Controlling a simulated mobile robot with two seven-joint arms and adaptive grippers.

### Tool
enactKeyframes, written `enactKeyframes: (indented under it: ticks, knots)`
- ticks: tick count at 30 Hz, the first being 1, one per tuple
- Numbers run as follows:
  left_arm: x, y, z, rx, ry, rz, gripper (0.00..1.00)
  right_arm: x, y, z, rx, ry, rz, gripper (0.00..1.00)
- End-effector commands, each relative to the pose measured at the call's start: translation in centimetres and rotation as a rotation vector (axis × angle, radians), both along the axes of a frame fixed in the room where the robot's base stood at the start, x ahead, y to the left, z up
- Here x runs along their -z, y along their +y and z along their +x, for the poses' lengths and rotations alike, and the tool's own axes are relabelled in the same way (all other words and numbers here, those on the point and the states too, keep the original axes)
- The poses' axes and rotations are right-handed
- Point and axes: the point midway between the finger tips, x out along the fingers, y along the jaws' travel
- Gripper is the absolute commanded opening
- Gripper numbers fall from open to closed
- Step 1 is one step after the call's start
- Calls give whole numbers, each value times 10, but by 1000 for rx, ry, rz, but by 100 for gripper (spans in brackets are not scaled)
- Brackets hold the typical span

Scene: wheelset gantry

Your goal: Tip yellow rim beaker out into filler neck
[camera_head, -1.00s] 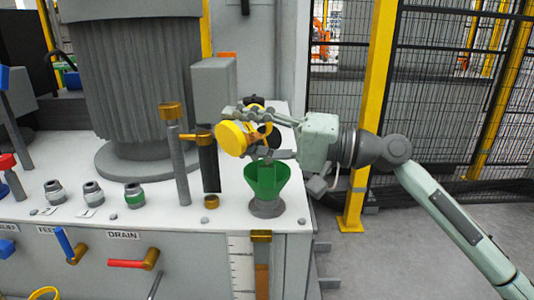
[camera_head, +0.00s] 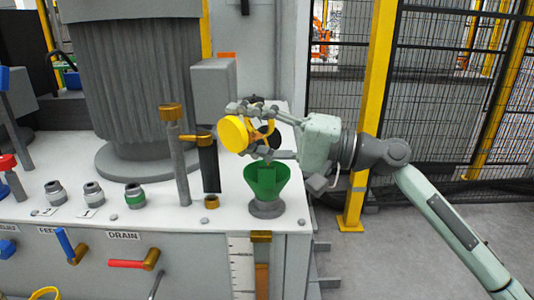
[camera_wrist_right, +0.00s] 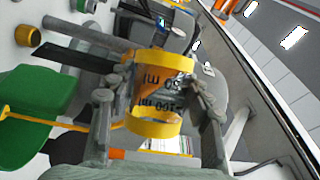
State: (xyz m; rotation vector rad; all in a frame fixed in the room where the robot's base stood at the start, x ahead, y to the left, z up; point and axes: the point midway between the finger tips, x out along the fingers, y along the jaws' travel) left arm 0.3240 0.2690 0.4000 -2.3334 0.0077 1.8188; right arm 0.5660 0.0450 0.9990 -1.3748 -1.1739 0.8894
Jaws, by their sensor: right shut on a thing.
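My right gripper (camera_head: 250,132) is shut on the yellow rim beaker (camera_head: 236,134), above and slightly left of the filler neck. The beaker is tilted well over, with a round yellow end facing left and toward the head camera. In the right wrist view the beaker (camera_wrist_right: 160,88) has a yellow band at each end and upside-down ml markings, with a finger on either side. The filler neck is a green funnel (camera_head: 266,183) on a grey collar; its green wall (camera_wrist_right: 35,110) shows at left in the wrist view. My left gripper is out of view.
A brown-topped grey post (camera_head: 178,150) and a black handle with a brass lever (camera_head: 208,160) stand left of the funnel. A grey box (camera_head: 213,92) is behind. Several fittings (camera_head: 93,193) line the bench. A yellow post (camera_head: 368,120) and mesh fence are at right.

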Motion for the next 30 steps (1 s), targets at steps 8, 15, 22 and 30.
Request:
enactKeyframes:
  ticks: [8, 15, 22, 30]
  knots:
    - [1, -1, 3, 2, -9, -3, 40, -2, -1, 1, 0, 23, 21, 17]
    - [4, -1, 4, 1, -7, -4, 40, -3, -1, 1, 0, 44, 39, 17]
    - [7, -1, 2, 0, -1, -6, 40, -4, -2, 2, 0, 63, 55, 17]
    - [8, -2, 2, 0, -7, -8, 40, -6, -2, 2, 0, 85, 74, 17]
